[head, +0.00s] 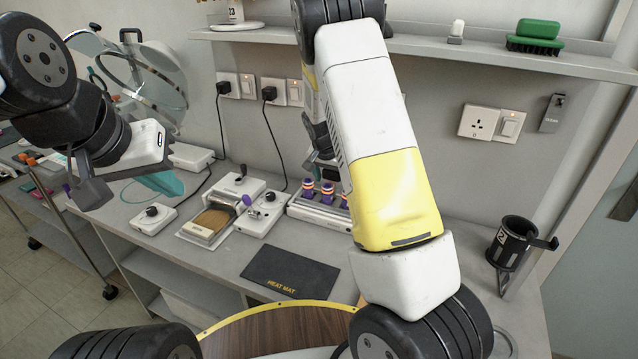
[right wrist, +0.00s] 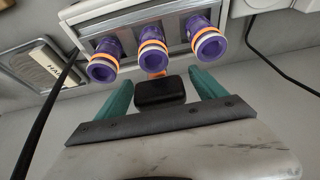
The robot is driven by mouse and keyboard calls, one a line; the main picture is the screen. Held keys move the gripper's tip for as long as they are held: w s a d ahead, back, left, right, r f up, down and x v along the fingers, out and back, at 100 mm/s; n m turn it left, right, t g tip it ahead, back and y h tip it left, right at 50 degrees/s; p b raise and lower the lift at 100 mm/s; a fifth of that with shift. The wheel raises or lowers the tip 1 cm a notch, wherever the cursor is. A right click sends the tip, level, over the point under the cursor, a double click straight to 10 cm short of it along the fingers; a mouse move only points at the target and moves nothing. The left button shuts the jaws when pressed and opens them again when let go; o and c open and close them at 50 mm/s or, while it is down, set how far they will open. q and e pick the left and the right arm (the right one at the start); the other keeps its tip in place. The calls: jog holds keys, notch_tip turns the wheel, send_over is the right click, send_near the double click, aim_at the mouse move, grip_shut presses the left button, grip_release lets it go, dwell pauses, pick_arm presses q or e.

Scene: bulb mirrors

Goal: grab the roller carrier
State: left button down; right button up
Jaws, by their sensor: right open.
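The roller carrier (head: 318,212) appears to be the grey rack on the bench holding purple rollers with orange and white bands. My right arm hides part of it in the head view. In the right wrist view the carrier (right wrist: 130,14) spans the top, with three rollers facing me. My right gripper (right wrist: 161,80) is open, its two teal fingers apart just short of the rollers. A black block (right wrist: 160,93) shows between the fingers; I cannot tell whether it belongs to the carrier.
Left of the carrier stand white devices with knobs (head: 262,212) and a tray with a tan pad (head: 209,222). A black heat mat (head: 290,272) lies in front. A black cup holder (head: 514,243) is at the right. Black plug cables (head: 271,135) hang behind the bench.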

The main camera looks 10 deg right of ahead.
jog(key=c, duration=1.6)
jog(key=shift+r, duration=0.25)
